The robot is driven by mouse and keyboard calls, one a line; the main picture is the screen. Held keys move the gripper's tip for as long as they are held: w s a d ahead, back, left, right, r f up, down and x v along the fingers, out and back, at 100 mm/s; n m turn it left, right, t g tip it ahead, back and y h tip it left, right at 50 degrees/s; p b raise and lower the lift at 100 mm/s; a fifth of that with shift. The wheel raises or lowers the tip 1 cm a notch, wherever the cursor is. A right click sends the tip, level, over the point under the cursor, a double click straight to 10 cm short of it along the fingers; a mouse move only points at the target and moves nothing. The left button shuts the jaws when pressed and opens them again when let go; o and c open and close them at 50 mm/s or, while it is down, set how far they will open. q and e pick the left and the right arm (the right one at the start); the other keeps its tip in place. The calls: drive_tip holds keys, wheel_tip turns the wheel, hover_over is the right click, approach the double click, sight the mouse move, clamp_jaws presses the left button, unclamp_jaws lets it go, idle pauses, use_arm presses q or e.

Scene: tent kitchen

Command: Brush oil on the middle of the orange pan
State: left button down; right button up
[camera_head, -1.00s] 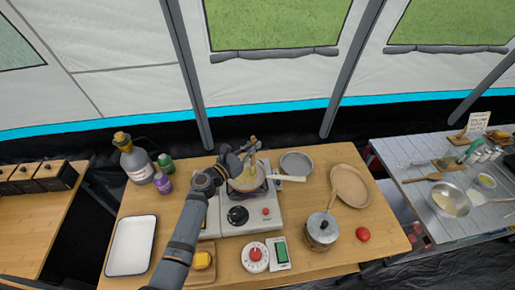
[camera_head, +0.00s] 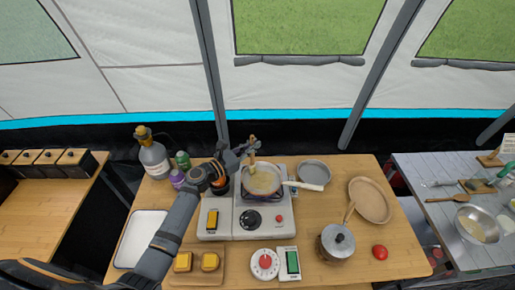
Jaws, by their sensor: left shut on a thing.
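The pan (camera_head: 264,187) sits on the burner of the white stove (camera_head: 233,229), with a pale handle (camera_head: 308,186) pointing right. Its inside looks yellowish; its outer colour is hard to tell. My left gripper (camera_head: 252,149) is above the pan's back left part, shut on a brush. The brush (camera_head: 252,166) hangs with its light head down, over or in the pan near its back left rim. I cannot tell whether it touches the pan's floor. My right gripper is not in view.
Bottles (camera_head: 153,160) stand at the back left. A white tray (camera_head: 139,238) lies at the left.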

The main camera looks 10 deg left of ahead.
use_arm(q)
wheel_tip(320, 180, up, 6)
drive_tip(key=p, duration=0.5)
drive_tip(key=shift+p, duration=0.4)
drive_tip(key=shift+r, duration=0.1)
wheel_tip(320, 180, up, 3)
drive_tip(key=p, duration=0.3)
drive_tip(key=shift+f, duration=0.2)
